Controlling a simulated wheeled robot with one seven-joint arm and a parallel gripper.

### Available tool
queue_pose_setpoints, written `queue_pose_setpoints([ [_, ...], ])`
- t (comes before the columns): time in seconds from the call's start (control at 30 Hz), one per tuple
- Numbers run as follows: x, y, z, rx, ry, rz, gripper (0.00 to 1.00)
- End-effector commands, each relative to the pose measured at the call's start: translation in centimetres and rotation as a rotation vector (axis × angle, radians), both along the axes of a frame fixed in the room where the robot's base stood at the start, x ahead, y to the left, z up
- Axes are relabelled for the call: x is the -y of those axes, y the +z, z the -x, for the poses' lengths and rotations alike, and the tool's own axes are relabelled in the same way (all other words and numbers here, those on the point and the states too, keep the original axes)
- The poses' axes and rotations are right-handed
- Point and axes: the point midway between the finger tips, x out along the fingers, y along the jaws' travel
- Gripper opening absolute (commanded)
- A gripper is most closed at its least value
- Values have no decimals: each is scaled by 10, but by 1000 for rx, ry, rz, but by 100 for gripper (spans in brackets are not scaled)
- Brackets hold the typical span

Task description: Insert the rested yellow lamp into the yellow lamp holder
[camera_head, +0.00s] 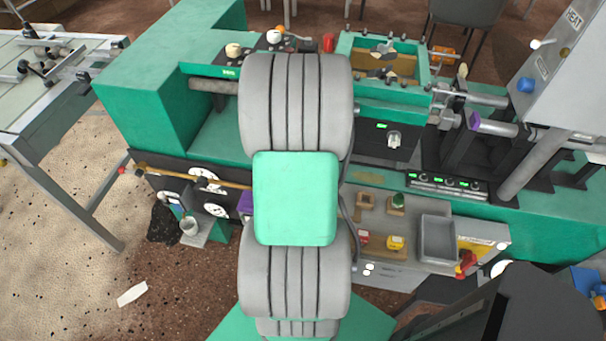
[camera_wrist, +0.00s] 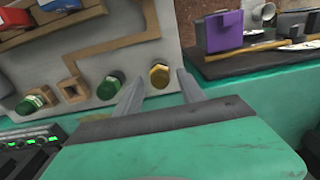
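A yellow lamp (camera_wrist: 159,75) sits upright on the grey panel in the wrist view. My gripper (camera_wrist: 163,79) is open, with one finger on each side of the lamp and visible gaps between. Its fingertips are hidden behind my arm in the head view. A yellow block (camera_head: 397,243), which looks like the yellow lamp holder, is on the panel's near side in the head view, beside a red block (camera_head: 364,239). The yellow block is not seen in the wrist view.
Green lamps (camera_wrist: 109,85) (camera_wrist: 30,105) and an empty wooden square holder (camera_wrist: 73,89) stand near the yellow lamp. A raised wooden strip (camera_wrist: 112,47) crosses the panel. A grey tray (camera_head: 437,240) stands right of the yellow block. A purple box (camera_wrist: 224,31) is beyond the panel edge.

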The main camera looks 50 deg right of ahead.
Motion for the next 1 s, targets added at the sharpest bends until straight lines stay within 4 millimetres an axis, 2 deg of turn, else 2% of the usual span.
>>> queue_pose_setpoints([
  [0.33,0,4,0,0,0,0,49],
  [1.0,0,51,0,0,0,0,49],
])
